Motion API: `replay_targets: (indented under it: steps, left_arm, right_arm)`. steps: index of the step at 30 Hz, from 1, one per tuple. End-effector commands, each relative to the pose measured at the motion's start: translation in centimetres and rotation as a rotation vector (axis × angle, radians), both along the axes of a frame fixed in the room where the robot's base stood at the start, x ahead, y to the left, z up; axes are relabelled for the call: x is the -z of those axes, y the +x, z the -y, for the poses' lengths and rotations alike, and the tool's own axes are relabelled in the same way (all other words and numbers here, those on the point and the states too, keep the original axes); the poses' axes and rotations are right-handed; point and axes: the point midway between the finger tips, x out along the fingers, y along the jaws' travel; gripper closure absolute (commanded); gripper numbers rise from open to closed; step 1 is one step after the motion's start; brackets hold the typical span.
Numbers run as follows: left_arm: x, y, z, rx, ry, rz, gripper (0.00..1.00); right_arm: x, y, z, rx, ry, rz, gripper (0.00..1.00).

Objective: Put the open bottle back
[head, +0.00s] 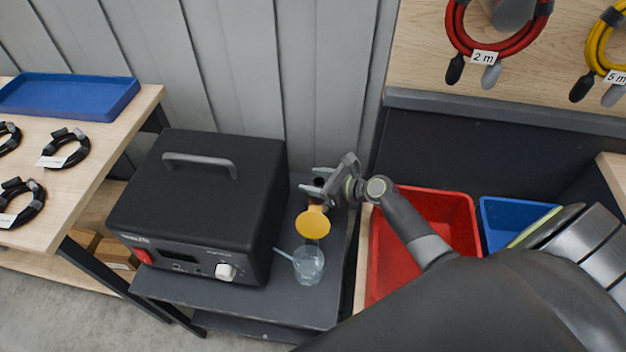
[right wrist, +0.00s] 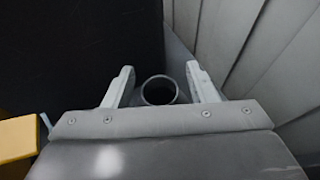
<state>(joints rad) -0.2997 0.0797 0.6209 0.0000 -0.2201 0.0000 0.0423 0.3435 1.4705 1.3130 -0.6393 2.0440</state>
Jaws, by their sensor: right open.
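The open bottle shows as a dark round mouth (right wrist: 159,90) between the fingers in the right wrist view. In the head view its dark top (head: 318,182) is partly covered by my right gripper (head: 319,180). The right gripper is open, one finger on each side of the bottle's neck; I cannot tell whether they touch it. In the wrist view the gripper (right wrist: 160,88) shows a gap on both sides of the mouth. The bottle's lower body is hidden. A round orange-yellow piece (head: 313,222) is just in front of the bottle. My left gripper is not in view.
A clear beaker (head: 308,266) with a stick stands on the grey shelf (head: 240,307). A black instrument box (head: 200,185) fills the shelf's left. Red (head: 430,215) and blue (head: 505,215) bins lie to the right. A table with a blue tray (head: 70,92) is at left.

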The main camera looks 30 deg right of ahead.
Motion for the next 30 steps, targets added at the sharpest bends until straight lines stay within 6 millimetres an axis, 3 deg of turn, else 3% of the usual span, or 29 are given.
replay_targets:
  steps: [9, 15, 30]
  left_arm:
    - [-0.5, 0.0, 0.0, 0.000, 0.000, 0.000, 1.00]
    - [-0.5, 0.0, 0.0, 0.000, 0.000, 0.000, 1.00]
    - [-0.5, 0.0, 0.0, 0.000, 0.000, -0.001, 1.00]
  right_arm:
    - [-2.4, -5.4, 3.3, -0.002, -0.006, -0.002, 0.48]
    - [-3.7, -8.0, 4.8, -0.002, -0.003, -0.003, 0.48]
    - [-4.3, -8.9, 5.3, -0.001, 0.000, -0.001, 0.48]
